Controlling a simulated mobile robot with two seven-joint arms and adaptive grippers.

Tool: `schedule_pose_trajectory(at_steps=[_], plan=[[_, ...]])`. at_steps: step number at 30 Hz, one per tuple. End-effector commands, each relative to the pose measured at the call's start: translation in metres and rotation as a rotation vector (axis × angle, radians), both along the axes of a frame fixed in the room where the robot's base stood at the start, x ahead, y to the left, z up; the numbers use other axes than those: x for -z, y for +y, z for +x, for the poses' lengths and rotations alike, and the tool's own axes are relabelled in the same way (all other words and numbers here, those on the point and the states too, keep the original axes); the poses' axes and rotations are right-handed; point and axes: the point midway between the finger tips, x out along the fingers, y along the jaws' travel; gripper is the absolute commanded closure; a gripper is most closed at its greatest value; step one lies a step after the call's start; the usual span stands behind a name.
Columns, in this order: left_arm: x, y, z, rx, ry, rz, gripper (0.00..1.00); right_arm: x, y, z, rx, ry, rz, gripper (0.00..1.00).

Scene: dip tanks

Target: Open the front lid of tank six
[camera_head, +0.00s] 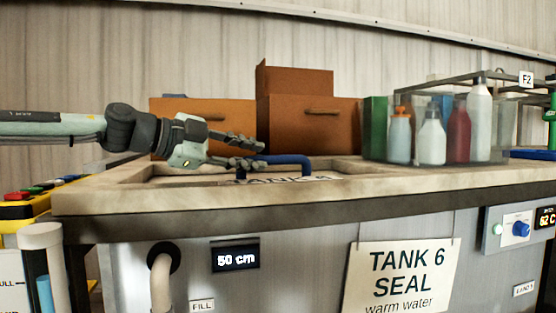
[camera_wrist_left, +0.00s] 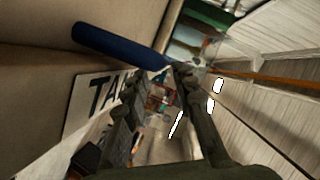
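The lid of tank six lies flat in the rim on top of the tank, seen edge-on, with a partly hidden dark label (camera_head: 285,179). Its blue bar handle (camera_head: 292,159) stands up from it; it also shows in the left wrist view as a blue bar (camera_wrist_left: 115,46) beside a plate lettered "TA..." (camera_wrist_left: 92,100). My left gripper (camera_head: 264,154) is open and roughly level, just left of the handle, fingers pointing at it. In the left wrist view the fingers (camera_wrist_left: 155,88) are apart with nothing held; the bar's end meets one fingertip in the picture, and I cannot tell if they touch. My right gripper is out of view.
Brown boxes (camera_head: 310,125) stand behind the lid. A clear bin with several bottles (camera_head: 432,137) is at the right. A "TANK 6 SEAL" sign (camera_head: 400,278) and a "50 cm" display (camera_head: 236,256) are on the tank front. A yellow button box (camera_head: 38,204) is at the left.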

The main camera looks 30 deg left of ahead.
Motion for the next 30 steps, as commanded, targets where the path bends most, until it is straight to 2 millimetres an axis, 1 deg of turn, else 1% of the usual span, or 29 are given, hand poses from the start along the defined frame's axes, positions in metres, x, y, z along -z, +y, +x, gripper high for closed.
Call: schedule_pose_trajectory(at_steps=[2,6,10,13,19,27,28,30], plan=[[0.003,-0.004,0.011,0.002,0.005,-0.002,0.74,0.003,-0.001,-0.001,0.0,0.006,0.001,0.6],[0.008,-0.011,0.029,0.001,0.005,-0.003,0.74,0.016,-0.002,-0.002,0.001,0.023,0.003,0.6],[0.012,-0.017,0.044,0.0,0.004,-0.002,0.74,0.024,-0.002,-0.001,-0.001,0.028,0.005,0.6],[0.013,-0.02,0.052,0.0,0.003,-0.002,0.74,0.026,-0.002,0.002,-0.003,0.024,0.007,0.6],[0.014,-0.024,0.06,-0.001,0.0,-0.002,0.74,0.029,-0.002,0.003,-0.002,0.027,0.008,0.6],[0.014,-0.024,0.061,-0.001,0.0,-0.002,0.74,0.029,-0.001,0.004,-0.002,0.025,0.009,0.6],[0.014,-0.024,0.061,-0.001,0.0,-0.002,0.76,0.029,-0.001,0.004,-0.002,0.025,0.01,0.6],[0.014,-0.024,0.061,-0.001,0.0,-0.002,0.85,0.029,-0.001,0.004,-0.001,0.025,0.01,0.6]])
